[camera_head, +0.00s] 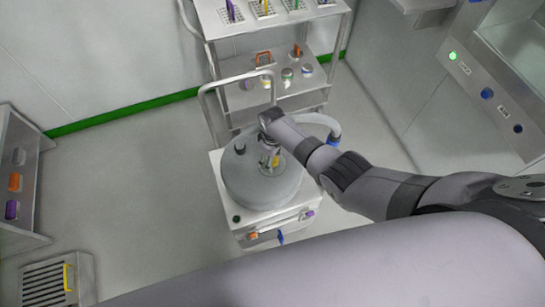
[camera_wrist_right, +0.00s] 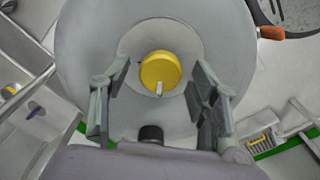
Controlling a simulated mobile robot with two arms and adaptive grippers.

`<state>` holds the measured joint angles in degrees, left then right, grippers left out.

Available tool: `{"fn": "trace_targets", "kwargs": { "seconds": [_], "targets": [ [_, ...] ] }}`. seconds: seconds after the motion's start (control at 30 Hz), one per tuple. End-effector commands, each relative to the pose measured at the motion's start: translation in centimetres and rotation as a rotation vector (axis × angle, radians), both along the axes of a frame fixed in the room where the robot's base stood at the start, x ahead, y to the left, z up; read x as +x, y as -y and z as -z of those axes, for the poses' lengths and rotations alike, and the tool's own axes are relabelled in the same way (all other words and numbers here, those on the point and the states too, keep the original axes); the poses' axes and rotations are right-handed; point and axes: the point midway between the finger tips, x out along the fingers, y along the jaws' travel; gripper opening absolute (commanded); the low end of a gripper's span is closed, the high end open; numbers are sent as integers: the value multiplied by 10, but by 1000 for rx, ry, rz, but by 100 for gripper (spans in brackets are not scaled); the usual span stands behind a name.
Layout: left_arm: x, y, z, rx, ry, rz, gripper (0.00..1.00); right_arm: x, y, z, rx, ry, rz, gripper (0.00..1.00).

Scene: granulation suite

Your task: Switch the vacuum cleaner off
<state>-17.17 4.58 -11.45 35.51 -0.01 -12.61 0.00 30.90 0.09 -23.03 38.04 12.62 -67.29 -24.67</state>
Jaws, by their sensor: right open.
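The vacuum cleaner (camera_head: 255,190) is a round grey drum on a white base in the middle of the head view. On its top is a round yellow knob (camera_wrist_right: 160,70) with a small pale pointer, seen in the right wrist view. The pointer is toward the bottom of that picture. My right gripper (camera_head: 271,160) is over the cleaner's top. In the right wrist view, its two fingers (camera_wrist_right: 152,88) stand open on either side of the knob, with gaps on both sides. I cannot tell how far above it they are. My left gripper is not in view.
A steel trolley (camera_head: 290,102) with racks and small containers stands behind the cleaner. A shelf (camera_head: 30,165) with colored items is at the left, above a slatted box (camera_head: 45,283). A panel with buttons (camera_head: 487,94) is at the right. The floor (camera_head: 130,190) left of the cleaner is clear.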

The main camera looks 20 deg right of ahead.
Motion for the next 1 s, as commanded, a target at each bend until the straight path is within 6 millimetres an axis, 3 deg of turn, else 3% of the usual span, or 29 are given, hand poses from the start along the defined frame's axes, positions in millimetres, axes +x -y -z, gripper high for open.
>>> {"fn": "trace_targets", "kwargs": {
  "seconds": [0.47,1.0],
  "targets": [
    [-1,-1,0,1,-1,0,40,0,0,-10,2,1,0,56],
    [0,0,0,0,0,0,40,0,0,-93,1,3,0,56]
  ]
}}
